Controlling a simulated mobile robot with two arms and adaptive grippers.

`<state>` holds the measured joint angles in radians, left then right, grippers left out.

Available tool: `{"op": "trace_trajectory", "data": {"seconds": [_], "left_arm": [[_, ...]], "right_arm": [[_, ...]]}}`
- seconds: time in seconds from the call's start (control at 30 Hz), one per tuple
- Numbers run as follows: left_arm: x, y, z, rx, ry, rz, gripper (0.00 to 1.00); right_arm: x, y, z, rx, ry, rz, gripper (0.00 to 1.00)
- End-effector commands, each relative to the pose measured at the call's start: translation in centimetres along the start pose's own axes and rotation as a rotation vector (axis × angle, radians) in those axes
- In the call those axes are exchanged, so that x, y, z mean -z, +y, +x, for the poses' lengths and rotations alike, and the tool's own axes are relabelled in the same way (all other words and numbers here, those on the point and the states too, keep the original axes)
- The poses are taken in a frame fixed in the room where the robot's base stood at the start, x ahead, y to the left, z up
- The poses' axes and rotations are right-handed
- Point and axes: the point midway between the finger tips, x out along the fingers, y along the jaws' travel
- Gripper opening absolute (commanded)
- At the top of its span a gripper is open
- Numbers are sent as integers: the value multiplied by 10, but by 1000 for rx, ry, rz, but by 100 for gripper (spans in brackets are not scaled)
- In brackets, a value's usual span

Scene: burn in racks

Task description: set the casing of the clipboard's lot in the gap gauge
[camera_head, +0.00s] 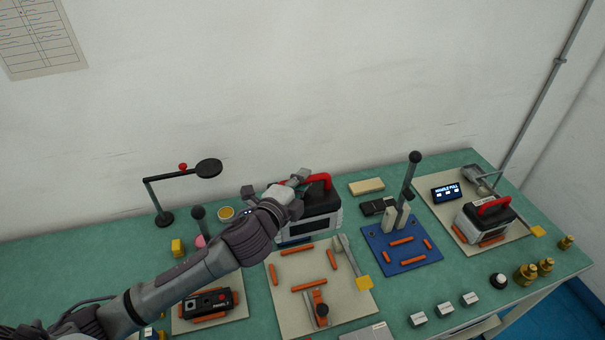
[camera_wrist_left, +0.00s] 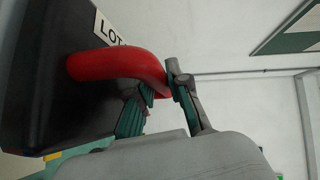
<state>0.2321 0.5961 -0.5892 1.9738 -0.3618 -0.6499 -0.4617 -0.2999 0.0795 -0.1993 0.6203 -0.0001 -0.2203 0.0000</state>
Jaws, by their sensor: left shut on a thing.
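My left gripper (camera_head: 298,182) is shut on the red handle of a black and light-grey casing (camera_head: 322,222), at the back edge of the middle beige plate. In the left wrist view my gripper (camera_wrist_left: 160,88) closes on the red handle (camera_wrist_left: 120,65), and a white label reading "LOT" shows on the casing's black top (camera_wrist_left: 50,80); the rest of the label is hidden. I cannot tell whether the casing is lifted. The middle beige plate (camera_head: 283,312) carries orange bars and a clamp, with no casing between the bars. I cannot tell which fixture is the gap gauge. My right gripper is not in view.
A second red-handled casing (camera_head: 486,222) sits on the right plate beside a display (camera_head: 446,193). A blue plate (camera_head: 385,262) has an upright lever (camera_head: 408,185). A black box (camera_head: 207,305) sits at front left. A lamp-like stand (camera_head: 165,215) rises behind my arm. Small blocks and brass weights line the front right.

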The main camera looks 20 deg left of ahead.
Motion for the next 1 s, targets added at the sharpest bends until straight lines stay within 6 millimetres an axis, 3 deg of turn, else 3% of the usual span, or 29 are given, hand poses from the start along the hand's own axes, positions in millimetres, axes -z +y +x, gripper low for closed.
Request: {"op": "trace_trajectory", "data": {"seconds": [0.7, 1.0], "left_arm": [[-8, 65, 10, 3, 1, -1, 0], [-11, 93, 14, 4, 2, -1, 0]], "right_arm": [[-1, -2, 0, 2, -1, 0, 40], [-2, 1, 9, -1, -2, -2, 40]]}}
